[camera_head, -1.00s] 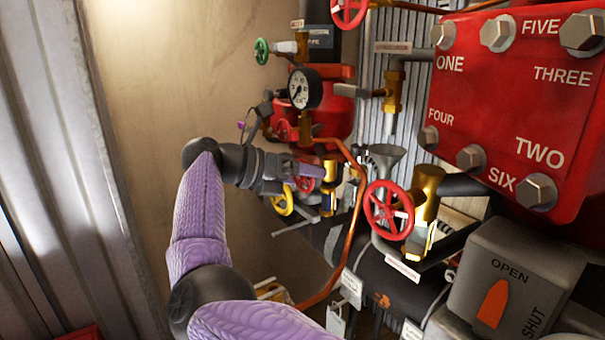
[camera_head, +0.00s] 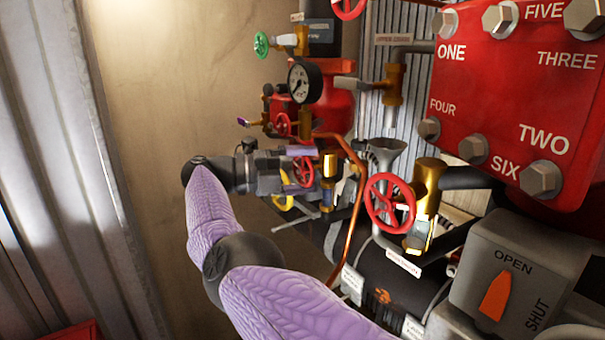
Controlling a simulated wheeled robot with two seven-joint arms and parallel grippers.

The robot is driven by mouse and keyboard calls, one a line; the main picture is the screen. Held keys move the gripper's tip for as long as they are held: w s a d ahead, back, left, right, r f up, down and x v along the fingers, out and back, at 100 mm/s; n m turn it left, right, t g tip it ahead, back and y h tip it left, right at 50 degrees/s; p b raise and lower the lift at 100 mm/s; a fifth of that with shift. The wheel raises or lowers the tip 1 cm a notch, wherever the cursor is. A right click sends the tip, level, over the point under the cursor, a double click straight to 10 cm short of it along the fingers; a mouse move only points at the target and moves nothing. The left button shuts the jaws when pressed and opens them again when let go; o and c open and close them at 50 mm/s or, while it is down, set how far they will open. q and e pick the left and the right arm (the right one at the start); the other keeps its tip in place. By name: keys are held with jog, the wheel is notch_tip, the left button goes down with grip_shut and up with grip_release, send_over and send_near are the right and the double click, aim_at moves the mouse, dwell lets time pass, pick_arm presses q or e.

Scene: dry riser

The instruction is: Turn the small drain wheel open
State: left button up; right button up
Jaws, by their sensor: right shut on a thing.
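A small red handwheel (camera_head: 304,172) sits on the pipework left of a brass fitting (camera_head: 328,178). My right gripper (camera_head: 301,168) reaches it from the left, with purple finger pads above and below its rim. It is shut on this wheel, and the fingers hide part of it. My left gripper is not in view.
A pressure gauge (camera_head: 304,82) and green wheel (camera_head: 262,45) are above. A copper pipe (camera_head: 355,210) runs close on the right. A grey OPEN/SHUT box (camera_head: 508,278) stands front right. The left is clear.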

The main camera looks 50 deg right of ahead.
jog(key=n+h, duration=0.1)
jog(key=n, duration=0.2)
jog(key=shift+n+g, duration=0.3)
jog(key=shift+n+h+p, duration=0.7)
jog(key=shift+n+h, duration=0.4)
jog(key=shift+n, duration=0.9)
jog(key=shift+f+n, duration=0.1)
jog(key=shift+n, duration=0.2)
jog(key=o, duration=0.9)
jog(key=shift+o, duration=0.2)
jog(key=shift+w, duration=0.1)
